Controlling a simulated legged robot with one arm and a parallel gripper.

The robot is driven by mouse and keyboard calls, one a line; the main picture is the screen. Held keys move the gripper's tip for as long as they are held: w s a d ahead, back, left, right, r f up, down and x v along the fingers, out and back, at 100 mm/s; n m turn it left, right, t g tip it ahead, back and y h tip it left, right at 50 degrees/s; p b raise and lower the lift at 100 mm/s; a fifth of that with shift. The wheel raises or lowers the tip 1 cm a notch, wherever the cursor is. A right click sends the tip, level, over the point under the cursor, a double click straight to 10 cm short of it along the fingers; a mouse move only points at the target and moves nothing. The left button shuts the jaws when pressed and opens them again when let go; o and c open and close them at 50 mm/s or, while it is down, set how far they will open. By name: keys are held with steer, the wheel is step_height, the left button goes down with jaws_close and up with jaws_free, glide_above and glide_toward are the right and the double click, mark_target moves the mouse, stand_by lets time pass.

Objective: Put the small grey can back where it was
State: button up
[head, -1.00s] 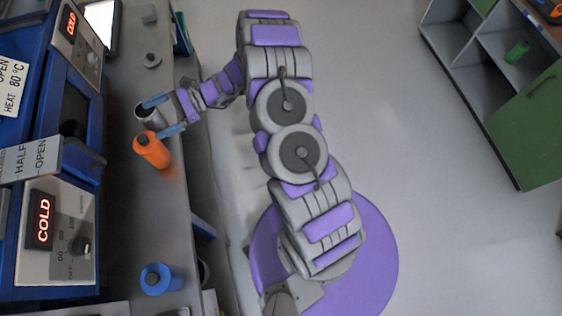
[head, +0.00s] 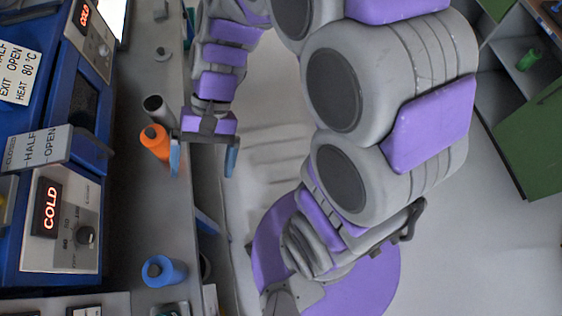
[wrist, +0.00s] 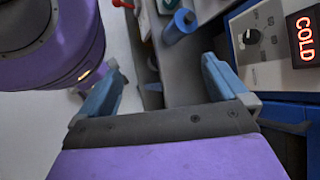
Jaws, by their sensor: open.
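A small grey can (head: 158,107) with a dark open top stands on the grey bench (head: 138,215), just behind the orange bottle (head: 154,143) in the head view. My gripper (head: 203,158) is open with nothing between its blue fingers. It hangs over the bench's right edge, to the right of the orange bottle and clear of the can. One finger shows close beside the orange bottle; whether they touch I cannot tell. In the wrist view my gripper (wrist: 163,88) also shows spread and empty. The can is not visible in the wrist view.
A blue bottle (head: 162,271) stands nearer on the bench. A small grey knobbed piece (head: 162,53) sits farther back. Blue machines with COLD displays (head: 47,208) line the left. Open floor (head: 440,230) and a green-doored cabinet (head: 540,140) lie to the right.

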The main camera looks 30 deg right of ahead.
steer(key=s+d+r+n+t+h, duration=0.1)
steer(key=s+d+n+t+h, duration=0.2)
steer(key=s+d+h, duration=0.3)
steer(key=shift+s+d+r+h, duration=0.35)
steer(key=shift+s+d, duration=1.8)
steer(key=shift+d, duration=1.5)
